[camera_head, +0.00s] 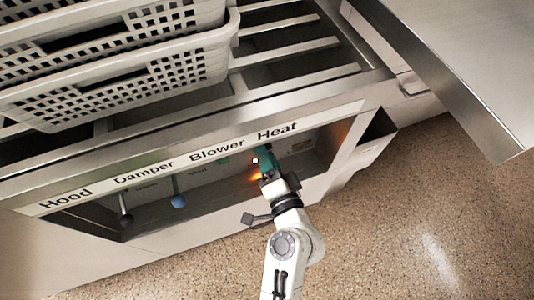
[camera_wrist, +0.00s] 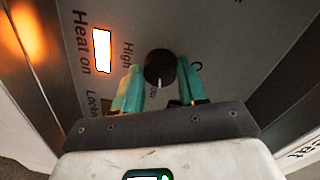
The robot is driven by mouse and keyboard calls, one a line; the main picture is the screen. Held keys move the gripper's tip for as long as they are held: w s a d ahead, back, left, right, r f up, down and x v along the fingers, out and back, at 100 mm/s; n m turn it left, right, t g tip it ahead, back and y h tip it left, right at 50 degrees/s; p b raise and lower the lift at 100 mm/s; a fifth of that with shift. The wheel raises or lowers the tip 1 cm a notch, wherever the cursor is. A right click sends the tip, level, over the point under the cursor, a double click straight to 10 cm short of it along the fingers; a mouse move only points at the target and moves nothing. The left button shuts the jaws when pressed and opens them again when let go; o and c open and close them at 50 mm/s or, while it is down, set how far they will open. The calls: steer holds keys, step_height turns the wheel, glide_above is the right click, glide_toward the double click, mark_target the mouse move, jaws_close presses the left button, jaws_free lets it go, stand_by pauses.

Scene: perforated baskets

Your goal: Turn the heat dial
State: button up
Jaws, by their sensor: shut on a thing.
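The heat dial is a round black knob (camera_wrist: 160,69) with a pale pointer line, on a grey panel in the wrist view. My gripper (camera_wrist: 158,90) has its two teal fingers on either side of the knob, shut on it. In the head view my gripper (camera_head: 264,160) reaches into the recess under the "Heat" label (camera_head: 277,131) and hides the dial. A lit white "Heat on" lamp (camera_wrist: 102,50) glows to the left of the knob in the wrist view.
The recess also holds a black lever (camera_head: 125,217) and a blue-knobbed lever (camera_head: 178,200) to the left. White perforated baskets (camera_head: 125,85) stand on the slatted top above. A metal counter (camera_head: 470,60) juts out at the upper right. Open speckled floor (camera_head: 440,220) lies at the right.

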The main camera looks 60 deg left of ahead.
steer(key=shift+m+p, duration=0.45)
steer(key=shift+m, duration=0.55)
steer(key=o, duration=1.1)
steer(key=shift+c, duration=0.2)
steer(key=shift+d, duration=0.1)
steer(key=d, duration=1)
steer(key=shift+s+d+r+p, duration=0.3)
steer(key=shift+s, duration=0.1)
